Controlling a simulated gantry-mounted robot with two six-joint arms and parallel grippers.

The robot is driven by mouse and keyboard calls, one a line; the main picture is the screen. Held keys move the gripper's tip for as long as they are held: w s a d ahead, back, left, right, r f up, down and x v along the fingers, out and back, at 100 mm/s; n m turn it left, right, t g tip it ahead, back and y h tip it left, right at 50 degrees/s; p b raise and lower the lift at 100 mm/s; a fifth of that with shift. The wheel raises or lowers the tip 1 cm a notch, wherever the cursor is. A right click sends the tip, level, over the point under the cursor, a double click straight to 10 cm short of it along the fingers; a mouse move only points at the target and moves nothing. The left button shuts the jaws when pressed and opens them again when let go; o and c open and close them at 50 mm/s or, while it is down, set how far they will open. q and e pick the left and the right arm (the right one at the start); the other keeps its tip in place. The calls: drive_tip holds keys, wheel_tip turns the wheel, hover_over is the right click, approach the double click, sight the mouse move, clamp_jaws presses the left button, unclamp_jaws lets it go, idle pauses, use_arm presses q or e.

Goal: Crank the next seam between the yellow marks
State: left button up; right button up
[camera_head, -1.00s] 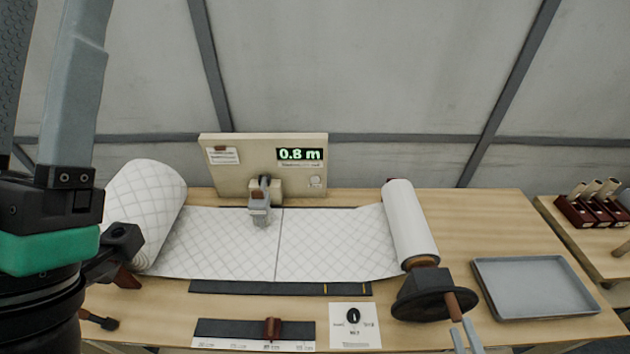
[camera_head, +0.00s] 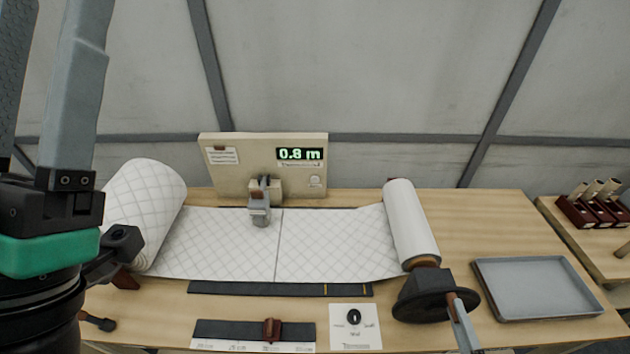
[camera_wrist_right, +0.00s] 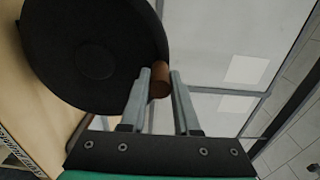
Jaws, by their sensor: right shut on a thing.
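The white quilted wadding (camera_head: 340,245) runs from the big roll (camera_head: 150,205) at left to the take-up roll (camera_head: 410,225) at right. One seam (camera_head: 279,245) crosses it, left of the two yellow marks (camera_head: 325,289) on the dark strip. The black crank wheel (camera_head: 422,300) stands at the take-up roll's near end. My right gripper (camera_head: 457,315) is shut on the wheel's brown crank handle (camera_head: 470,297); the handle also shows between the fingers in the right wrist view (camera_wrist_right: 161,80). My left gripper (camera_head: 42,60) is close to the camera at left, fingers apart, tips cut off.
A display board (camera_head: 235,175) reading 0.8 m stands behind the wadding, with a grey clamp-like device (camera_head: 260,207) before it. A slider strip (camera_head: 235,330) and a dial card (camera_head: 354,335) lie in front. A grey tray (camera_head: 535,287) sits right of the crank.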

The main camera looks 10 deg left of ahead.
idle(0.6)
drive_tip(key=shift+w+d+f+b, duration=0.15)
drive_tip(key=shift+d+b, duration=0.2)
drive_tip(key=shift+d, duration=0.6)
drive_tip(key=shift+d, duration=0.1)
drive_tip(key=shift+w+d+f+b, duration=0.1)
drive_tip(key=shift+d+f+b, duration=0.15)
drive_tip(key=shift+d+b, duration=0.3)
drive_tip(key=shift+d, duration=0.25)
